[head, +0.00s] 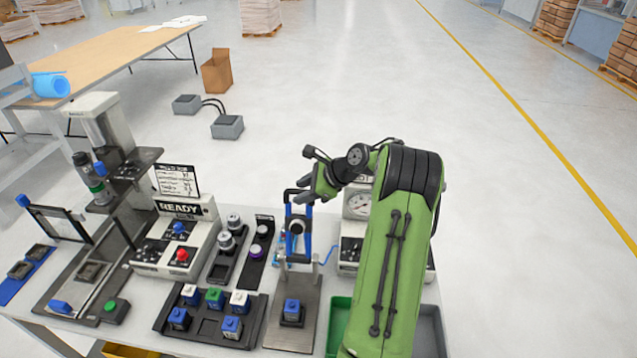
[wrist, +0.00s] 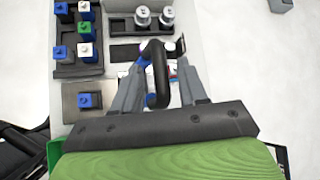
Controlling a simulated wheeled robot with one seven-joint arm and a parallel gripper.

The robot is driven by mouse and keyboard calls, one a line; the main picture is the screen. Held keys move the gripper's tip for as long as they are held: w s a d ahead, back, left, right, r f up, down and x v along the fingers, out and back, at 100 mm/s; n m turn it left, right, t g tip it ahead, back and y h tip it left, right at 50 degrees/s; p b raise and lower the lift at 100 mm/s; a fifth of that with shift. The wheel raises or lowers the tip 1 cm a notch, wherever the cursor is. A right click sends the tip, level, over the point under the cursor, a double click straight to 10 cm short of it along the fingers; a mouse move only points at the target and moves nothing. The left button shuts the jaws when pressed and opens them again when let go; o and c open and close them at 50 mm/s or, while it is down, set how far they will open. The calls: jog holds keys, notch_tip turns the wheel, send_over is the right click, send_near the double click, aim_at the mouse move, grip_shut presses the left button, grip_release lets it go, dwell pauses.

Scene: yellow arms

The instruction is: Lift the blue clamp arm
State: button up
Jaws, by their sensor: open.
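The blue clamp arm (head: 308,222) stands up at the back of a metal fixture plate (head: 299,336), with a black loop handle at its top. In the wrist view the black handle (wrist: 157,75) lies between the two fingers of my gripper (wrist: 158,80), and a bit of blue shows behind it. My gripper (head: 308,178) is open, with its fingertips close to the handle; I cannot tell whether they touch it. A blue block (head: 292,308) sits in a dark holder on the plate in front of the arm. My fingers hide part of the clamp's lower end in the wrist view.
A black tray (head: 250,334) of blue, green and white blocks stands left of the fixture. A gauge unit (head: 357,204) stands close on the right, partly behind my arm. A green bin (head: 338,325) is at the front right. The READY console (head: 186,210) stands further left.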

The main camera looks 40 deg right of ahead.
jog(key=v, duration=1.4)
jog(key=shift+a+f, duration=0.1)
jog(key=shift+f, duration=0.05)
